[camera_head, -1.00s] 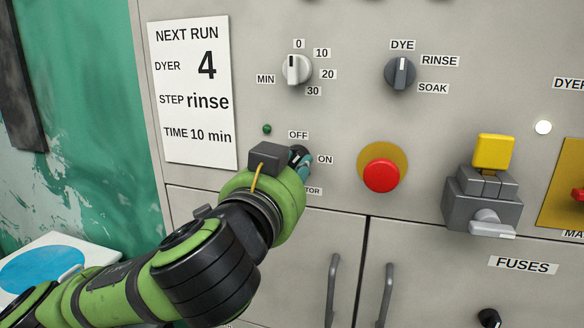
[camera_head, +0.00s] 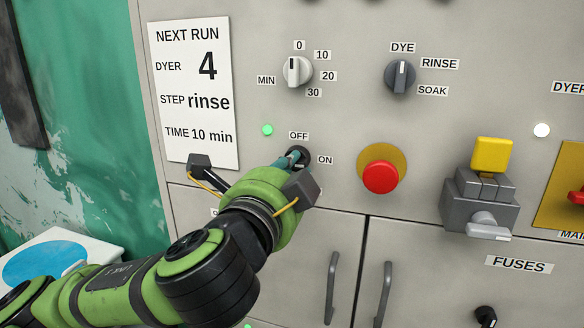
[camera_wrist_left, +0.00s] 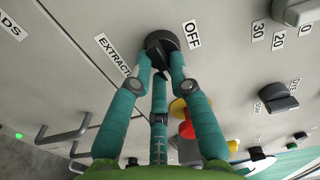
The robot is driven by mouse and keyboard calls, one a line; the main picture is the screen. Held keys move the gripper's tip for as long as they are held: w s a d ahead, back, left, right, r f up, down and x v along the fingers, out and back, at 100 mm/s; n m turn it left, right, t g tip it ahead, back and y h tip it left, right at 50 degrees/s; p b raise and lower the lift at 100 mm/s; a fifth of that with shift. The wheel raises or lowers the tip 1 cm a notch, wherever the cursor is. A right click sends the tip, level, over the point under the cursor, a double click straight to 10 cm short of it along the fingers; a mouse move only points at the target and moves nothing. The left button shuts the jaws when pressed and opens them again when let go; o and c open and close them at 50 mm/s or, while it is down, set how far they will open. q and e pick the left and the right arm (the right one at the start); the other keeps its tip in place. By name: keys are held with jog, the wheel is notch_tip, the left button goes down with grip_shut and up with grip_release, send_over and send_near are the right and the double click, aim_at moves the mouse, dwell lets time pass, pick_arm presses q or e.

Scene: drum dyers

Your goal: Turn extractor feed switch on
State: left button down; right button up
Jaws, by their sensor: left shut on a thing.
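The extractor feed switch (camera_head: 301,153) is a dark round knob on the grey panel, between the OFF label (camera_head: 299,135) and ON label (camera_head: 326,160). My left gripper (camera_head: 295,158) has its teal fingers shut on this knob and partly hides it. In the left wrist view the black knob (camera_wrist_left: 163,46) sits between the fingertips of my gripper (camera_wrist_left: 161,68), with EXTRACTOR and OFF labels beside it. The pointer is not clear behind the fingers. The small lamp (camera_head: 267,130) above left of the switch glows green. My right gripper is not in view.
A red push button (camera_head: 381,177) on a yellow disc is right of the switch. A grey timer knob (camera_head: 297,71) and a dark step knob (camera_head: 400,75) are above. A grey block with a yellow top (camera_head: 493,155) and lever juts out further right. Cabinet handles (camera_head: 332,288) are below.

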pick_arm(q)
jog(key=shift+m, duration=0.5)
jog(key=c, duration=1.1)
grip_release()
jog(key=shift+c, duration=0.2)
